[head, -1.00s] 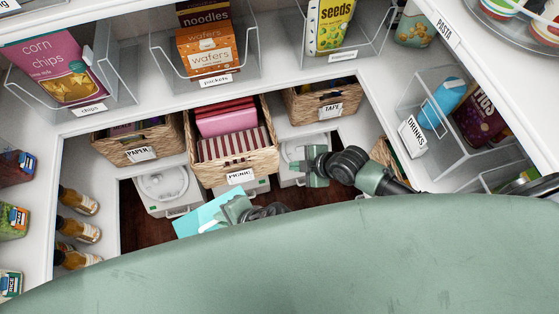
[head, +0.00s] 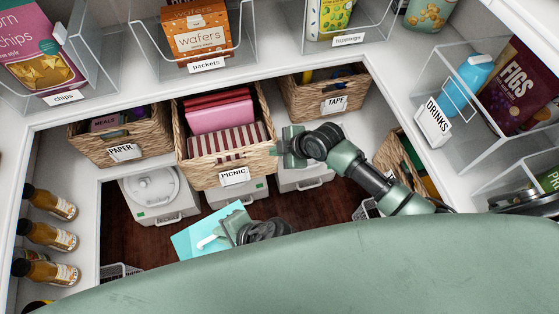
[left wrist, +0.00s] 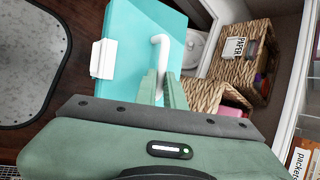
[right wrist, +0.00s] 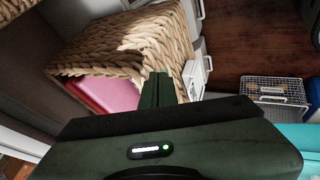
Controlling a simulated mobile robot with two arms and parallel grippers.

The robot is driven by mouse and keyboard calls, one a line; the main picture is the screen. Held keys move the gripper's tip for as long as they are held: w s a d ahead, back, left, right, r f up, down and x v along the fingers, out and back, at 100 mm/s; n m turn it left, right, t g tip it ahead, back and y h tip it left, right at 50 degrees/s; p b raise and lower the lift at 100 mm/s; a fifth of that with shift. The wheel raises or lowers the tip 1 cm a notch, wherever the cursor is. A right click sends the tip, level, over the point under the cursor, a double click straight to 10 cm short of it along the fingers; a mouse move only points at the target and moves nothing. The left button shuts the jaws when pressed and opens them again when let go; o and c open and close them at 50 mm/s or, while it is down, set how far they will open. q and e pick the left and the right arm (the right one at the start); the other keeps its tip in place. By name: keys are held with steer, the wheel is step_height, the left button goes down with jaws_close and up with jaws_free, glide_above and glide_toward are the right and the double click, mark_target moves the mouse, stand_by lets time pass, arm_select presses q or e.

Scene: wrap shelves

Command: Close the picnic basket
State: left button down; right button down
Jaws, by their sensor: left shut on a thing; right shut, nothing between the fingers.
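The wicker picnic basket (head: 246,171), labelled PICNIC, sits on the low shelf and juts out further than its neighbours. It holds pink, red and striped items, and its woven wall (right wrist: 150,45) fills the upper part of the right wrist view. My right gripper (head: 282,150) is shut and empty at the basket's right side; its fingers (right wrist: 158,90) appear close to the basket's edge, contact unclear. My left gripper (head: 217,237) is shut on the white handle of a turquoise box (head: 190,240), below and in front of the basket. The box and handle also show in the left wrist view (left wrist: 130,40).
A PAPER basket (head: 120,145) stands left and a TAPE basket (head: 325,97) right. White appliances (head: 158,195) sit below. Several bottles (head: 45,235) line the left shelf. A DRINKS bin (head: 433,120) is at right. Dark floor (head: 140,245) lies open underneath.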

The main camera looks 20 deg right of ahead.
steer(key=shift+r, duration=0.1)
steer(key=shift+w, duration=0.15)
